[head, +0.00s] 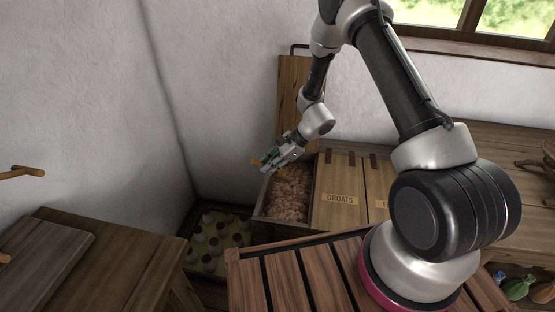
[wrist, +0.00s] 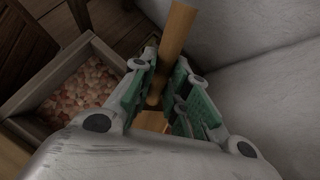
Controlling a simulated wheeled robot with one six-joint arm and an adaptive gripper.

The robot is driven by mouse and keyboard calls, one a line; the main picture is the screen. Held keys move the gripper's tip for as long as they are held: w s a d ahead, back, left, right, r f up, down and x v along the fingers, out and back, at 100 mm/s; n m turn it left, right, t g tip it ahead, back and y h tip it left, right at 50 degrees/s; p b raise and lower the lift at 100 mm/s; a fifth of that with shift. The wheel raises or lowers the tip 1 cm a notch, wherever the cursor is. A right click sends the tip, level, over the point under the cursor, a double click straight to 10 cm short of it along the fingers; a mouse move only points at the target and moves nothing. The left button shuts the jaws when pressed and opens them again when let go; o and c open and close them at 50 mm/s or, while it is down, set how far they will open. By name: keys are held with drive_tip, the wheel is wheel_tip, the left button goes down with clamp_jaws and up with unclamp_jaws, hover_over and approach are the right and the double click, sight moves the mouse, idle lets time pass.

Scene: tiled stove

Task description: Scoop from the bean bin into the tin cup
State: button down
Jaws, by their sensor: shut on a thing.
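My gripper (head: 268,160) is shut on a wooden handle, which shows as a round light-brown rod (wrist: 178,35) between the green-padded fingers in the wrist view. The handle seems to be the scoop's; I cannot make out a scoop bowl. The bean bin (head: 257,208) is an open wooden compartment filled with pinkish-brown beans (head: 290,190). Its lid (head: 294,95) stands upright behind it. My gripper is above the bin's back left part in the head view. In the wrist view the bin (wrist: 35,90) lies to the left, below my gripper. No tin cup is recognisable.
A closed lid marked GROATS (head: 340,205) adjoins the bin on the right. White walls rise close behind and left. A crate of round pale things (head: 218,243) sits low at left, near a wooden table (head: 120,260). Coloured bottles (head: 520,288) lie low at right.

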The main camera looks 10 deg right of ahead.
sight(260, 164)
drive_tip(key=a+f+h, duration=0.1)
drive_tip(key=h, duration=0.1)
drive_tip(key=a+f+h, duration=0.1)
drive_tip(key=f, duration=0.1)
drive_tip(key=s+a+f+h, duration=0.1)
drive_tip(key=h, duration=0.1)
drive_tip(key=shift+a+f+n+t+h, duration=0.1)
drive_tip(key=shift+f+n+t+h, duration=0.2)
drive_tip(key=shift+t, duration=0.1)
drive_tip(key=shift+f+h, duration=0.4)
drive_tip(key=shift+w+f, duration=0.15)
drive_tip(key=shift+f, duration=0.05)
drive_tip(key=shift+r, duration=3.5)
